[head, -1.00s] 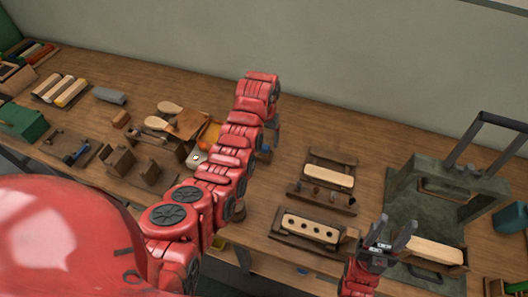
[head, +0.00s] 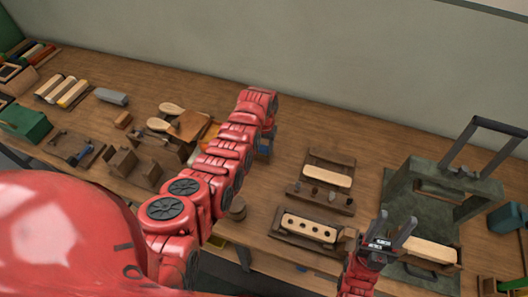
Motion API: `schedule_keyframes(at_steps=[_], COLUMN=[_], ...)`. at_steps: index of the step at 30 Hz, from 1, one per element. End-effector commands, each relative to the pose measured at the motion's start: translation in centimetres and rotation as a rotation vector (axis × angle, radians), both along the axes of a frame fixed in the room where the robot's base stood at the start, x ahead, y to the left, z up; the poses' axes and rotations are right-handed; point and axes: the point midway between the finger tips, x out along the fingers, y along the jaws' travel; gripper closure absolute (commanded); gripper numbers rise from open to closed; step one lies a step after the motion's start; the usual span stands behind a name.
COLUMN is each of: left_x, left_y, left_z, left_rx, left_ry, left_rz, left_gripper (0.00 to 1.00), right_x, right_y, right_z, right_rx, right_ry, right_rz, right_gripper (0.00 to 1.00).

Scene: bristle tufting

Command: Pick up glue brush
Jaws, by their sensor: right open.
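I cannot pick out the glue brush for certain. Two pale wooden tools with rounded ends (head: 170,108) stand at a dark wooden rack left of my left arm; I cannot tell whether either is a brush. My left arm reaches over the bench middle and bends down at its far end. My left gripper (head: 264,150) is mostly hidden behind that arm, beside something blue, so its fingers cannot be read. My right gripper (head: 391,233) is open and empty, fingers up, in front of a pale block on the green press.
A pale block with several holes (head: 309,228) sits in a wooden holder between my arms. Behind it are a rack with several pegs (head: 320,197) and another pale block (head: 327,176). The green press (head: 440,185) stands right. Bare bench lies behind my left arm.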

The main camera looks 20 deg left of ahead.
Motion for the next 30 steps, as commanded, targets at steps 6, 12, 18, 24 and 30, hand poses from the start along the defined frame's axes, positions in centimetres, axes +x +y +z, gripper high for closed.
schedule_keyframes(at_steps=[6,12,18,24,30], left_x=[0.0,0.0,0.0,0.2,0.1], left_y=[0.0,0.0,0.0,0.0,-0.1], left_z=[0.0,0.0,0.1,0.9,2.5], left_rx=[0.000,0.000,0.000,0.001,0.000], left_ry=[0.000,0.000,0.000,-0.007,-0.005], left_rz=[0.000,0.000,0.000,0.000,-0.001], left_gripper=[0.92,1.00,1.00,1.00,1.00], right_x=[0.0,0.0,0.0,0.0,0.0], right_y=[0.0,0.0,0.0,0.0,0.0], right_z=[0.0,0.0,-0.1,-0.6,-1.9], right_rx=[0.000,0.000,0.000,0.000,0.000], right_ry=[0.000,0.000,0.000,0.000,0.000], right_rz=[0.000,0.000,0.000,0.000,0.000], right_gripper=[0.50,0.50,0.50,0.50,0.50])
